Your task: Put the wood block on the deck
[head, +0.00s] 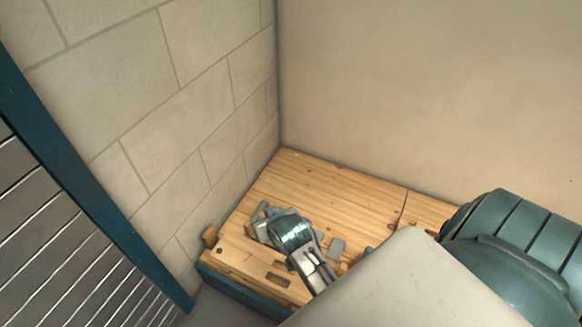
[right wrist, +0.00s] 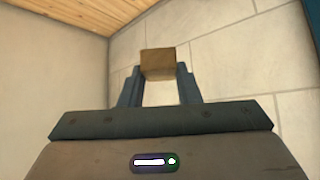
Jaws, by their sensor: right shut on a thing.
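My right gripper (right wrist: 160,78) is shut on the wood block (right wrist: 158,62), a small brown block held at the fingertips. In the right wrist view, the block shows against the pale tiled wall, apart from the wood surface at the upper left. The deck (head: 340,187) is a light wooden board in the corner of the booth in the head view. My right wrist (head: 290,232) is over its left part and covers some of it. A small brown wooden piece (head: 210,236) shows at the deck's left edge; I cannot tell whether it is the held block. My left gripper is not in view.
The tiled wall (head: 120,95) is close on the left and a plain wall (head: 430,90) stands behind the deck. A small grey flat piece (head: 337,247) shows on the deck. The back of the deck is clear. My right arm hides its front right.

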